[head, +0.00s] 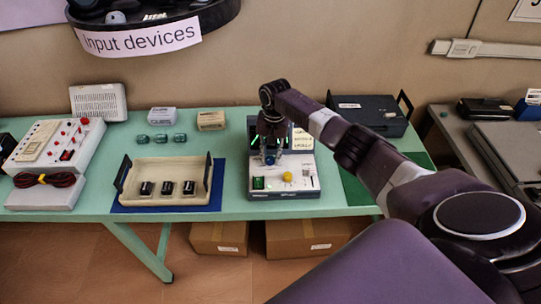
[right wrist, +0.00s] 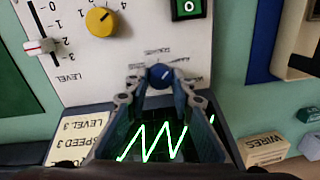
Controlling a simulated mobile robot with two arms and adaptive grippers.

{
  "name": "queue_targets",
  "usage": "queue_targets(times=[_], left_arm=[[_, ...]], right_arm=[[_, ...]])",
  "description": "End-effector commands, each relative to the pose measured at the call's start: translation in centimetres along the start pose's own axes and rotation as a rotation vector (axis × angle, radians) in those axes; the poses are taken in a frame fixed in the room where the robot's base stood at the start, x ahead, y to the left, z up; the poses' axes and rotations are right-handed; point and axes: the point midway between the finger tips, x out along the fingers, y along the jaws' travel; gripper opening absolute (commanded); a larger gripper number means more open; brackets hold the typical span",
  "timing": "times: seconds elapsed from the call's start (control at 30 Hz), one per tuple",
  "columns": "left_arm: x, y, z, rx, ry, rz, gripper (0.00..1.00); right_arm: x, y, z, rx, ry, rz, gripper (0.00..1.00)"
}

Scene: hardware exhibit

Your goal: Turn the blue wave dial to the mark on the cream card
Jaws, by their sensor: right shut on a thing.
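The wave device (head: 310,187) is a pale panel with a dark screen behind it, on the green table. Its blue wave dial (right wrist: 160,73) sits between the fingertips of my right gripper (right wrist: 160,82), which is shut on it. Small labels ring the dial, too small to read; its pointer is not clear. The cream card (right wrist: 82,133) stands beside the screen and reads "SPEED 3" and "LEVEL 3", upside down in the right wrist view; it also shows in the head view (head: 303,139). The screen shows a green zigzag trace (right wrist: 152,142). My left gripper is not in view.
The panel also has a yellow knob (right wrist: 100,21), a level slider (right wrist: 42,46) and a green button (right wrist: 190,8). A cream tray (head: 150,198) with black knobs is to the left. A dark case (head: 372,114) is behind right.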

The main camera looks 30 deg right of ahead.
Motion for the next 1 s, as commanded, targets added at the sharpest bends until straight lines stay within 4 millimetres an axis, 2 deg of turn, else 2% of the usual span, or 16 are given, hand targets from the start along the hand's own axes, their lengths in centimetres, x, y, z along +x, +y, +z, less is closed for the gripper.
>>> queue_targets(times=[0.27,0.7,1.0], left_arm=[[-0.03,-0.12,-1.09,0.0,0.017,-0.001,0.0],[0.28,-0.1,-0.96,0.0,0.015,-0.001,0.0],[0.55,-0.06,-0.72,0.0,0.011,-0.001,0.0]], right_arm=[[-0.01,-0.07,0.06,-0.124,-0.009,-0.001,0.0],[0.04,-0.1,0.02,-0.487,-0.029,-0.001,0.0],[0.05,-0.14,0.01,-0.676,-0.039,-0.001,0.0]])
